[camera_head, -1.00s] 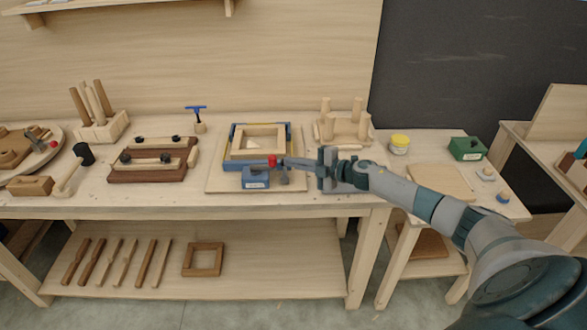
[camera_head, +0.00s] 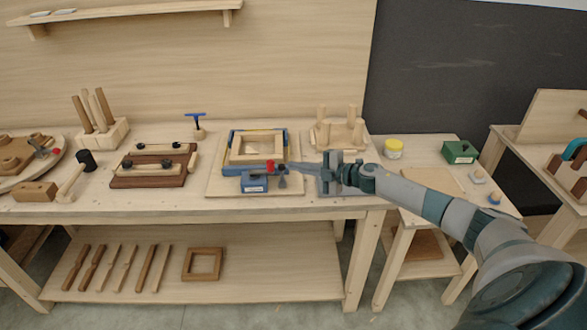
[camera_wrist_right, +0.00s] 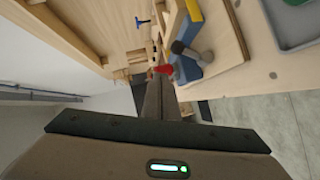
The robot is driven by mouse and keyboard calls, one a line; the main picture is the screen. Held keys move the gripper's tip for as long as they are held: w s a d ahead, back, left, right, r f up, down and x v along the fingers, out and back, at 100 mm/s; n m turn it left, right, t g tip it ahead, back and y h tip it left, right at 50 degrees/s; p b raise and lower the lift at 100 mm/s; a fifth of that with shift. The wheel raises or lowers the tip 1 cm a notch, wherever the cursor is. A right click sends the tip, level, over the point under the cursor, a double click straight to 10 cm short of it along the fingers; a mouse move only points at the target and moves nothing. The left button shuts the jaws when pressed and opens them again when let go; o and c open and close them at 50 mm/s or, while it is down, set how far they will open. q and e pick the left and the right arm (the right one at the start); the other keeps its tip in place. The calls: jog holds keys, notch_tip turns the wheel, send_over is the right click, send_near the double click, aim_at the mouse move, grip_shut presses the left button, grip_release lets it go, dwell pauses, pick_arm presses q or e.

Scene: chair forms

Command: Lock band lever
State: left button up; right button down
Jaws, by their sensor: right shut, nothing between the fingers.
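A band clamp with a blue and yellow band (camera_head: 285,140) sits around a pale wooden frame (camera_head: 238,157) on a board. At its front is a blue block (camera_head: 254,184) with a label. A lever with a red knob (camera_head: 270,167) is beside the block, with a dark grey knobbed handle (camera_head: 282,179) next to it. My right gripper (camera_head: 290,167) is shut and empty, its tips just right of the red knob. The right wrist view shows the red knob (camera_wrist_right: 163,69) just beyond the fingertips; contact cannot be told. My left gripper is not in view.
A grey tray (camera_head: 325,188) lies under my right gripper. A block with upright pegs (camera_head: 338,130) stands behind it. A dark brown jig (camera_head: 150,170) is left of the clamp board.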

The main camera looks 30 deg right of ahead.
jog(key=r+b+v, duration=0.1)
jog(key=b+v, duration=0.2)
jog(key=v, duration=0.5)
jog(key=shift+d, duration=0.3)
jog(key=shift+w+r, duration=0.1)
jog(key=shift+w, duration=0.05)
